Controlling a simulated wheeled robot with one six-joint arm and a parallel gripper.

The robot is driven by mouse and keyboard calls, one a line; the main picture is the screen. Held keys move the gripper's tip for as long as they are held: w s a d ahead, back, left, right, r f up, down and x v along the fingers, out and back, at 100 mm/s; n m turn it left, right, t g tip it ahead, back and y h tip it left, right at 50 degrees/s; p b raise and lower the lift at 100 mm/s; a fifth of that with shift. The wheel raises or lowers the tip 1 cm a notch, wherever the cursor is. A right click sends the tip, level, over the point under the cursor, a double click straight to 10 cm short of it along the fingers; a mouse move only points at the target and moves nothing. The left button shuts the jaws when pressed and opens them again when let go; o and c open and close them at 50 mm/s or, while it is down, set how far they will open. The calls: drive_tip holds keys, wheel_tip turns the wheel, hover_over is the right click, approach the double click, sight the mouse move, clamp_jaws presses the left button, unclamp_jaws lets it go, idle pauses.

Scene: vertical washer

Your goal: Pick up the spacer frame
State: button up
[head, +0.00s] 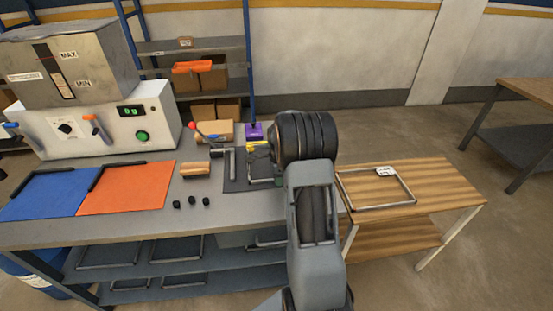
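A thin rectangular metal spacer frame (383,206) lies flat on the small wooden table (445,182) at the right. It has a white label on its far bar, and its left side is close to my arm in the picture. Several similar frames (176,249) lie on the lower shelf of the grey workbench. My arm rises in the middle of the view, between the bench and the wooden table.
The grey workbench (240,205) holds a machine (105,133) with a steel hopper, a blue mat (45,194), an orange mat (128,188) and small tools. Shelving (215,60) stands behind. Another table (525,90) is at the far right, with open floor before it.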

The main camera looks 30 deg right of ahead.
clamp_jaws()
idle(0.3)
drive_tip(key=shift+r, duration=0.15)
